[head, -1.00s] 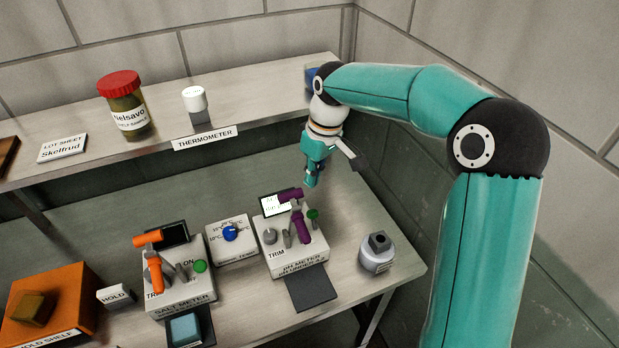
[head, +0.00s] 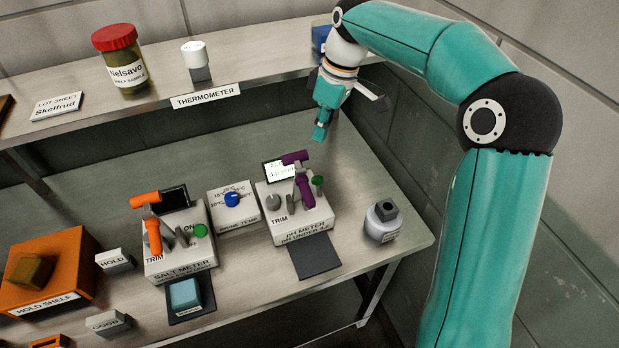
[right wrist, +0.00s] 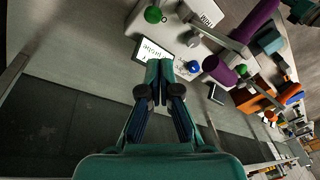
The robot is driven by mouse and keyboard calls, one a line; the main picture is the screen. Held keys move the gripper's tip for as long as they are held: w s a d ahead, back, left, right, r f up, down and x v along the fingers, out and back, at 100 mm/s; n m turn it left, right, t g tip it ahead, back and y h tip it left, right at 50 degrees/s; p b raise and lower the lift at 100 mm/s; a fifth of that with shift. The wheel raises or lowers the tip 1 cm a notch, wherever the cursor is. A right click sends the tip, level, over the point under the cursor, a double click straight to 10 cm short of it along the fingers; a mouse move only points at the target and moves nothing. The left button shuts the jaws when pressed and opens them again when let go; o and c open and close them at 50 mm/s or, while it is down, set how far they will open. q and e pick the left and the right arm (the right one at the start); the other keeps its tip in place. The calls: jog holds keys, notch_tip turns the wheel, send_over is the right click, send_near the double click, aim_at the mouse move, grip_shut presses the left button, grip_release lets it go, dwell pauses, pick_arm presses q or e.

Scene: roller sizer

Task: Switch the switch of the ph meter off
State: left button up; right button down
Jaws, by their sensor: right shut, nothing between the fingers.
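The pH meter (head: 297,215) is a white box on the bench with a lit screen (head: 281,171), a grey trim knob, a green knob (head: 317,181) and a purple probe on a holder. A small grey lever (head: 291,204) on its top looks like the switch; its setting is unclear. The probe partly hides the panel. My right gripper (head: 320,134) is shut and empty, above and behind the meter. In the right wrist view, its closed fingertips (right wrist: 160,66) overlap the lower edge of the lit screen (right wrist: 152,48). My left gripper is not in view.
A salt meter (head: 180,255) with an orange probe and a dial box (head: 233,207) stand left of the pH meter. A grey-white bottle (head: 382,222) stands to its right. The shelf (head: 275,82) runs behind, near my right wrist. A dark mat (head: 303,258) lies in front.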

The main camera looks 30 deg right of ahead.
aim_at(319, 188)
pick_arm(q)
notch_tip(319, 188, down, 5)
jog(key=b, duration=0.3)
pick_arm(e)
jog(key=f, duration=0.1)
jog(key=w+f, duration=0.1)
jog(key=f, duration=0.1)
jog(key=shift+d+f+t, duration=0.1)
jog(key=shift+f+t, duration=0.05)
jog(key=shift+t, duration=0.15)
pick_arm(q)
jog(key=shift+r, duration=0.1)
pick_arm(e)
jog(key=x, duration=1)
jog(key=shift+s, duration=0.1)
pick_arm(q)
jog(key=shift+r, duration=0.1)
